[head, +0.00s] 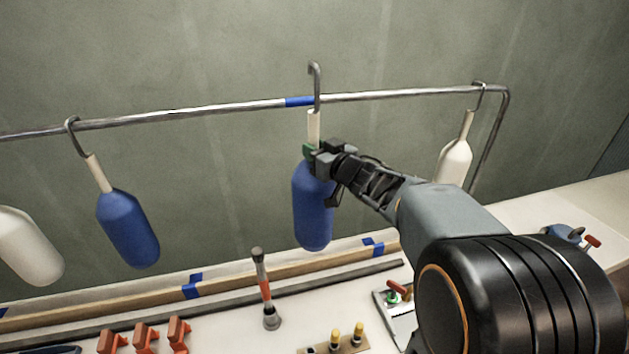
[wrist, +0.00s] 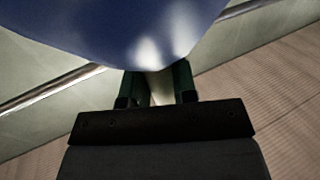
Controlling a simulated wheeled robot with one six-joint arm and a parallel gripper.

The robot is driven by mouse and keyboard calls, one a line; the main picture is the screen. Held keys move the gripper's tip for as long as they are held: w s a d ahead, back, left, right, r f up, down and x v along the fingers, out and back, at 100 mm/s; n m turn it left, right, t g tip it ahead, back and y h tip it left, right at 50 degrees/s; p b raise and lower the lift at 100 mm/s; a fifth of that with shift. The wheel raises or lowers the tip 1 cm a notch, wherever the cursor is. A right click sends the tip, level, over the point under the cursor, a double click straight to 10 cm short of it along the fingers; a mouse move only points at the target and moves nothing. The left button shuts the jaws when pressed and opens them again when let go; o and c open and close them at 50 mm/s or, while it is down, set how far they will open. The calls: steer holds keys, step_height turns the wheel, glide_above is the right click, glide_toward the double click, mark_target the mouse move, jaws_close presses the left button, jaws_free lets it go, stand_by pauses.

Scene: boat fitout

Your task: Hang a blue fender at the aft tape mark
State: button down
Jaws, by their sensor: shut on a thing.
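A blue fender (head: 312,212) hangs upright from my gripper (head: 312,150), which is shut on its pale neck. The same fender fills the top of the wrist view (wrist: 130,30), with my gripper's fingers (wrist: 158,88) around the neck below it. The fender's metal hook (head: 315,85) rises past the rail, with its bent top above the rail. Whether the hook touches the rail cannot be told. A blue tape mark (head: 298,101) is on the rail (head: 220,107), just left of the hook. A second blue fender (head: 128,228) hangs tilted on the rail at the left.
A white fender (head: 454,160) hangs near the rail's right end, and another white one (head: 28,245) is at the far left. The bench below holds orange clamps (head: 145,336), an orange-handled tool (head: 264,288) and a wooden strip with blue tape (head: 240,272).

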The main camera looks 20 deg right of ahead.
step_height(320, 180, down, 7)
steer(key=b, duration=0.6)
steer(key=w+f, duration=0.2)
steer(key=w, duration=1.4)
steer(key=shift+f, duration=0.4)
stand_by(0.5)
stand_by(0.3)
